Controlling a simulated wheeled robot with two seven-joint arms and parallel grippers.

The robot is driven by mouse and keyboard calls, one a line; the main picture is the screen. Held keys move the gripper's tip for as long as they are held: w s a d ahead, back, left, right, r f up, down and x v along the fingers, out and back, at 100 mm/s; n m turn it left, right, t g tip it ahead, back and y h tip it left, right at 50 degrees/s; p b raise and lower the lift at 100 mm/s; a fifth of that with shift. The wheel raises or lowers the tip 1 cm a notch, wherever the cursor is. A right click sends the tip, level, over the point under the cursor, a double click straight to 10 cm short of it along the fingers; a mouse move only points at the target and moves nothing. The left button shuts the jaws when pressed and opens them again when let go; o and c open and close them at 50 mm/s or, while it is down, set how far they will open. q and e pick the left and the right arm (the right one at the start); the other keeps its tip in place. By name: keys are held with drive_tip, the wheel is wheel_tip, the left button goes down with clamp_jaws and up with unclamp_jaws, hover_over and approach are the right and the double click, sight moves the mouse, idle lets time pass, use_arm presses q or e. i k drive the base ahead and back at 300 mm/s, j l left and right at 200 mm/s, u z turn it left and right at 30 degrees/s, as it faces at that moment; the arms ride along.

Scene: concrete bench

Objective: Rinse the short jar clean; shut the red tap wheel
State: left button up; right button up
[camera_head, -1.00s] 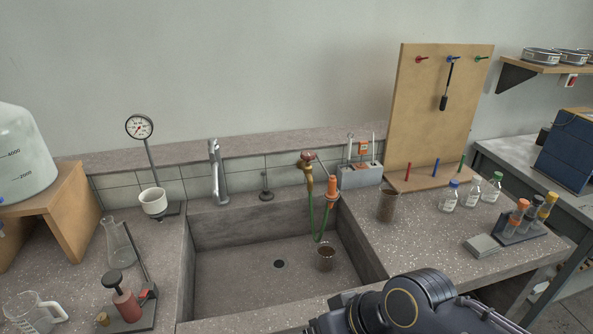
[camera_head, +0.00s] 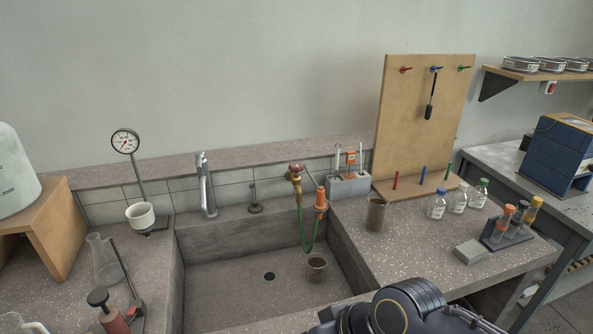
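The short jar (camera_head: 317,267) stands upright on the sink floor, near its right wall; it looks brown inside. A taller brown-stained jar (camera_head: 376,215) stands on the bench right of the sink. The red tap wheel (camera_head: 296,168) sits on a brass tap at the back of the sink. A green hose (camera_head: 302,232) loops down from this tap and up to an orange nozzle (camera_head: 321,198). I see no water running. Part of my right arm shows at the bottom edge, but its fingertips are out of frame. My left gripper is not in view.
The sink (camera_head: 220,290) has a drain (camera_head: 269,276) and a grey swan-neck tap (camera_head: 206,185). Several bottles (camera_head: 458,200), a tube rack (camera_head: 507,236) and a pegboard (camera_head: 425,120) stand to the right. A gauge stand (camera_head: 136,170) and glassware are at the left.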

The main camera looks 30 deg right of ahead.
sight(295, 166)
drive_tip(key=i+l, duration=0.1)
drive_tip(key=l, duration=0.4)
drive_tip(key=l+z, duration=0.15)
drive_tip(key=l, duration=0.4)
drive_tip(key=i+l, duration=0.15)
drive_tip(key=l, duration=0.3)
drive_tip(key=l+z, duration=0.05)
